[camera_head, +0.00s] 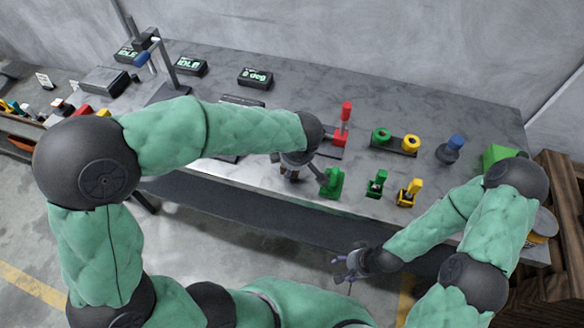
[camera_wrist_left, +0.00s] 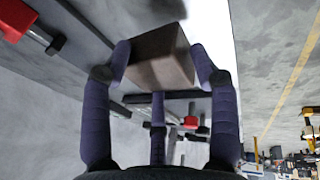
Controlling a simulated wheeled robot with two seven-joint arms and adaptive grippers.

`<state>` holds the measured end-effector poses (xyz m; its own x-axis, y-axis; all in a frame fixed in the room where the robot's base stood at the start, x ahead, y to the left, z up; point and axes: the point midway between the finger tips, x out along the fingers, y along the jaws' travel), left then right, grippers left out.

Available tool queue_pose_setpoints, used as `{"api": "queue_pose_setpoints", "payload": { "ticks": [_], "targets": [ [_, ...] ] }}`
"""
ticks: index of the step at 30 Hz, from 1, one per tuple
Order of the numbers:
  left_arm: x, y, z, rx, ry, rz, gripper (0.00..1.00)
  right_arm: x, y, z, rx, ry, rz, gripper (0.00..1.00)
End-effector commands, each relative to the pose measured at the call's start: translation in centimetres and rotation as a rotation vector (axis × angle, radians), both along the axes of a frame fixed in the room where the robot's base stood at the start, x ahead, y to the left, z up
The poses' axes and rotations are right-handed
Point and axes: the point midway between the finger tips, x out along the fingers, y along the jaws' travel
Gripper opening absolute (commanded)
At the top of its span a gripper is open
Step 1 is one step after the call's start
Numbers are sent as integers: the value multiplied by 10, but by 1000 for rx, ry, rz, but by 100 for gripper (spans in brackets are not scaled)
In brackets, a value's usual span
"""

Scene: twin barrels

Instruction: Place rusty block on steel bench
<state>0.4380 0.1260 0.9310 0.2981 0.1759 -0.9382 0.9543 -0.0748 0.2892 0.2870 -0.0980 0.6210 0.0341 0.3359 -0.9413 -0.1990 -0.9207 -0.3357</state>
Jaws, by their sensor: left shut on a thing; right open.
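The rusty block (camera_wrist_left: 162,58) is a brown cuboid in the left wrist view, clasped between the fingers of my left gripper (camera_wrist_left: 160,84). In the head view my left gripper (camera_head: 292,168) hangs over the front part of the steel bench (camera_head: 310,92), a long grey mottled top. The block is mostly hidden there by my arm and hand, and I cannot tell whether it touches the bench. My right gripper (camera_head: 350,266) is open and empty, in front of the bench's front edge.
Right of my left gripper stand a green clamp-like piece (camera_head: 332,182), a red-handled device (camera_head: 344,128), green and yellow rings (camera_head: 396,142) and a blue knob (camera_head: 452,148). Small displays (camera_head: 255,77) line the back. A wooden crate (camera_head: 562,200) stands at the right.

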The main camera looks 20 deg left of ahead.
Motion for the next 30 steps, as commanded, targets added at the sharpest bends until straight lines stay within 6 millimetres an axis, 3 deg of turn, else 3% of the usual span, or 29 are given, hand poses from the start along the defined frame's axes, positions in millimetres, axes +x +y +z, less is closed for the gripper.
{"api": "queue_pose_setpoints", "payload": {
  "ticks": [6,20,21,23,24,30],
  "targets": [
    [2,1,-30,1,0,1,1,0,0,-14,0,0,0,62],
    [3,1,-34,-1,-3,1,1,0,0,-18,0,0,0,62],
    [2,1,-36,1,1,0,63,0,0,-18,0,0,0,62],
    [2,1,-35,1,1,0,80,0,0,-17,0,0,0,62],
    [1,1,-35,1,1,0,84,0,0,-17,0,0,0,62],
    [1,1,-35,1,1,0,84,0,0,-17,0,0,0,62]
  ]
}}
